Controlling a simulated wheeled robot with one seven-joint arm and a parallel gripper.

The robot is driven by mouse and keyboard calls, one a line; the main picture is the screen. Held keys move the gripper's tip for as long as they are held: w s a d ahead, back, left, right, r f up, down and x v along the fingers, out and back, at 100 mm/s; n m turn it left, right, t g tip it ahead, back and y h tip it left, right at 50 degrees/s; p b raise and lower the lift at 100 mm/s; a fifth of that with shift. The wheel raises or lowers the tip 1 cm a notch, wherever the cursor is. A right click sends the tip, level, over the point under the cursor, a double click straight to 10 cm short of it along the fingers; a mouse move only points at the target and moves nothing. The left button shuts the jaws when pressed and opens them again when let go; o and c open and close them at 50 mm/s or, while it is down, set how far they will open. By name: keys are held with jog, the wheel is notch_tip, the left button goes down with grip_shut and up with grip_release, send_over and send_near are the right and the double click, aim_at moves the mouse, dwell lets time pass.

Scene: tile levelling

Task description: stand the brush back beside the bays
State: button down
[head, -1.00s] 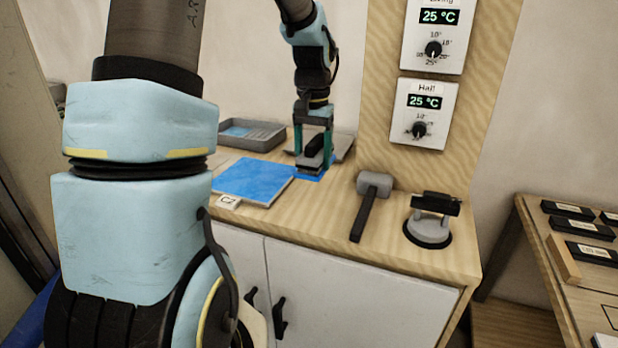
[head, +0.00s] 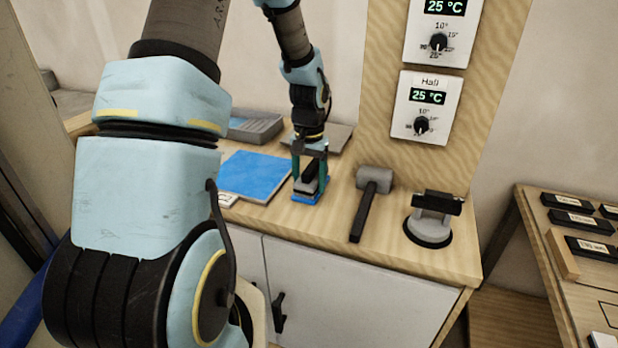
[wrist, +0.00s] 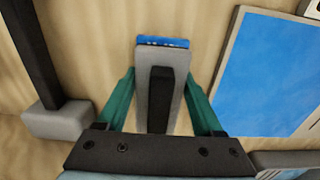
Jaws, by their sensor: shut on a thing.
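The brush has a grey block and a black handle (wrist: 160,88), with a blue face at its end. My gripper (head: 309,172) is shut around it, the green fingers on both sides. In the head view the brush (head: 306,192) is low over the wooden counter, blue part down; I cannot tell whether it touches. The large blue bay (head: 256,174) lies flat to the left of it, with a small label at its front corner. In the wrist view the blue bay (wrist: 268,78) is on the right, apart from the brush.
A grey-headed mallet (head: 371,190) lies right of my gripper, and a suction lifter (head: 431,220) stands farther right. A grey tray (head: 254,128) and a flat grey piece (head: 335,137) are behind. A post with thermostats (head: 425,108) rises at the back. Bare counter shows in front.

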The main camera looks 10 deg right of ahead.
jog(key=shift+f, duration=0.1)
jog(key=shift+f, duration=0.1)
jog(key=shift+c, duration=0.2)
grip_release()
notch_tip(320, 180, up, 12)
jog(key=shift+f+b, duration=0.1)
jog(key=shift+b, duration=1.1)
jog(key=s+a+f+n, duration=0.1)
jog(key=s+a+n, duration=0.1)
jog(key=s+a, duration=0.4)
jog(key=s+a+f+n+t, duration=0.1)
jog(key=s+a+f+n, duration=0.1)
jog(key=s+a, duration=0.4)
jog(key=a, duration=0.3)
jog(key=shift+s+a+f+n+t, duration=0.2)
jog(key=shift+a+f+n+t, duration=0.1)
